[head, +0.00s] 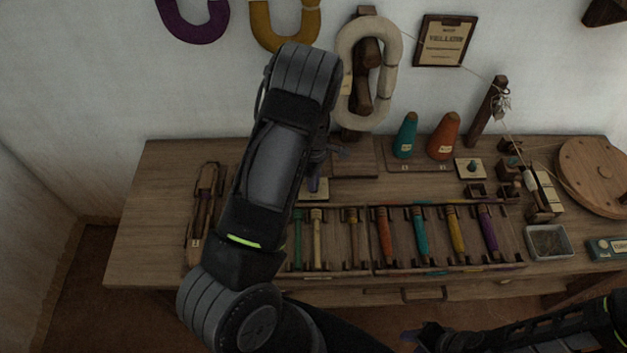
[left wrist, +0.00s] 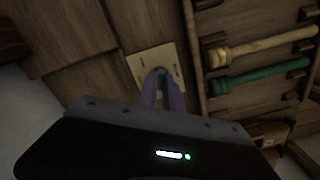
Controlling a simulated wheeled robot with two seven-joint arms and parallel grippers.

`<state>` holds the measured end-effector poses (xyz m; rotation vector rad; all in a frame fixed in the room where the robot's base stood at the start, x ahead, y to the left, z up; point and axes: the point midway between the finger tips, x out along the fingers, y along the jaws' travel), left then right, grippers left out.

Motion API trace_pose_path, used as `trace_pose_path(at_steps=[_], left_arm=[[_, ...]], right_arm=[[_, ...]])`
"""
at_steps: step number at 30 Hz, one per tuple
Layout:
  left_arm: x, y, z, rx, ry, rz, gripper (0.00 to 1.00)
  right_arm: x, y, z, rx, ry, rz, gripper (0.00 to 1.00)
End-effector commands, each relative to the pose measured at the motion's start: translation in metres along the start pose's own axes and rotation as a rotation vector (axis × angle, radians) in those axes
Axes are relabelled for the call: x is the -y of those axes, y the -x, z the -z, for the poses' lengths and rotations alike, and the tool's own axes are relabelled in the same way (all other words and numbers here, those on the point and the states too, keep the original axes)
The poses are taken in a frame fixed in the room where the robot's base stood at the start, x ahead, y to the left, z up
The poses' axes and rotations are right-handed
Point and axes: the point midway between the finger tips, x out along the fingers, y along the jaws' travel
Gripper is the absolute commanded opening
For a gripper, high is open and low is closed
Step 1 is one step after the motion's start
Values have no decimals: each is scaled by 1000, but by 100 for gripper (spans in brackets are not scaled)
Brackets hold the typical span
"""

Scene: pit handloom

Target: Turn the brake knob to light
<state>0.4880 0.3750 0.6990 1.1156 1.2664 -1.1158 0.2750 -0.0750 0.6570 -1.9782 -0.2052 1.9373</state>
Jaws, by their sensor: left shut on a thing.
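A small cream plate (left wrist: 140,62) with dark marks is fixed on the wooden bench, and a dark knob (left wrist: 160,71) stands on it. My left gripper (left wrist: 161,90) points down at the plate, its purple fingers shut on the knob; the fingers hide most of the knob and its pointer. In the head view the plate (head: 318,196) shows beside my left gripper (head: 313,184), partly covered by it. The lettering is too small to read. My right gripper (head: 408,337) is low at the front, apart from the bench; its jaw state is unclear.
A rack of colored bobbins (head: 370,268) lies in front of the plate. A cream yarn skein (head: 345,60) hangs behind it. Teal (head: 405,136) and orange (head: 443,137) cones stand to the right. Another plate with a blue knob (head: 472,166) sits farther right.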

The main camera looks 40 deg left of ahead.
Motion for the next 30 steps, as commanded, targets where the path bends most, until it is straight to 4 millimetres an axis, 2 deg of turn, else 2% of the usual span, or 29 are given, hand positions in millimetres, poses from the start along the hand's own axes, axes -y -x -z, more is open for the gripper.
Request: trace_pose_path(at_steps=[17, 30], left_arm=[[-1, 0, 0, 0, -42, -2, 0], [-1, -2, 0, 0, -319, -2, 0]], right_arm=[[-1, -3, 0, -1, 1, 1, 36], [-6, -20, 2, -6, 4, 6, 36]])
